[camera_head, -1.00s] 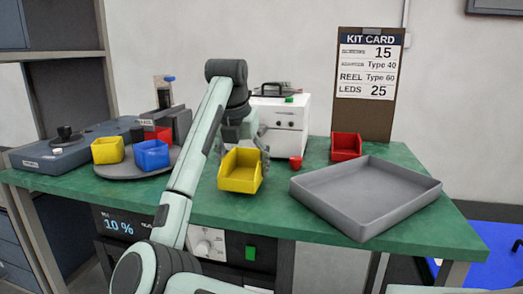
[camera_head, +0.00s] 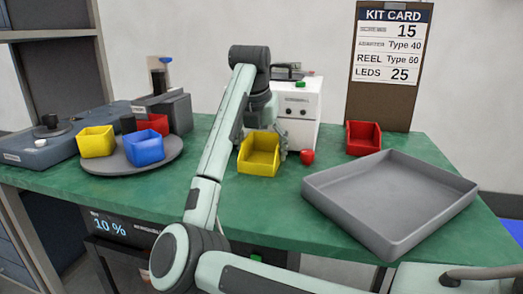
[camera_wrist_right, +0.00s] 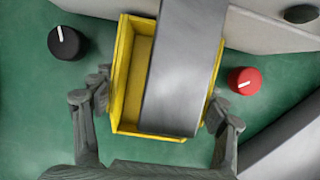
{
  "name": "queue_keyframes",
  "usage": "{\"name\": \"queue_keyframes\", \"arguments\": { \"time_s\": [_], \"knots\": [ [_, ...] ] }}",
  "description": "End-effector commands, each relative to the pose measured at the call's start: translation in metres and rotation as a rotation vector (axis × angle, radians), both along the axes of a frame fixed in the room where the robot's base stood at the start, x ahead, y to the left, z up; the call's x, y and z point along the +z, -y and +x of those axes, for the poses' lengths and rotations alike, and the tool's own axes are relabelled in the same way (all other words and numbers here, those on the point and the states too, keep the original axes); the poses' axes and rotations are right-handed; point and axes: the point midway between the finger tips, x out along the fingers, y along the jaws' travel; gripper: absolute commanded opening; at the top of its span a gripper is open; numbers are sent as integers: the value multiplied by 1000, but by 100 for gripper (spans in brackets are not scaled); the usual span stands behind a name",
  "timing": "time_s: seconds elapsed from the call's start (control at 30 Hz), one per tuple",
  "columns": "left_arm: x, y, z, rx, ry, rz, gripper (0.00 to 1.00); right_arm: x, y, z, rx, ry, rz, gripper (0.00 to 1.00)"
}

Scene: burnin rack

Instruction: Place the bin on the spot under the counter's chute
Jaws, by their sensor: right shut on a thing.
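The yellow bin (camera_head: 259,158) is at the middle of the green table, in front of the white counter (camera_head: 299,105). My right gripper (camera_head: 262,142) is shut on it. In the right wrist view, the fingers stand on both sides of the yellow bin (camera_wrist_right: 128,75). The counter's grey chute (camera_wrist_right: 185,70) passes over the bin and hides much of its inside. In the head view my arm hides the chute. I cannot tell whether the bin touches the table. My left gripper is not in view.
A red knob (camera_head: 307,157) and a black knob (camera_wrist_right: 67,42) flank the bin. A large grey tray (camera_head: 335,212) lies at right, with a red bin (camera_head: 363,137) behind it. A turntable (camera_head: 107,166) with several bins is at left. Bare table lies in front.

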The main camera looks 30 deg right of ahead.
Motion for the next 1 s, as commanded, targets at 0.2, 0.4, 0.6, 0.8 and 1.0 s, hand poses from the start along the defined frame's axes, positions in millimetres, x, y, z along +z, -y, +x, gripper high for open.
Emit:
{"name": "queue_keyframes", "arguments": {
  "time_s": [0.2,0.4,0.6,0.8,1.0],
  "knots": [
    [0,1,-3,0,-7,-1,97,1,-1,0,1,2,0,32],
    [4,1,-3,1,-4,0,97,-3,-1,0,1,2,0,32],
    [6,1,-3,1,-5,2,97,-3,-1,0,1,2,0,90],
    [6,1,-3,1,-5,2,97,-3,-1,0,1,2,0,93],
    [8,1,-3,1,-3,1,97,0,-1,0,1,2,0,93]
  ]
}}
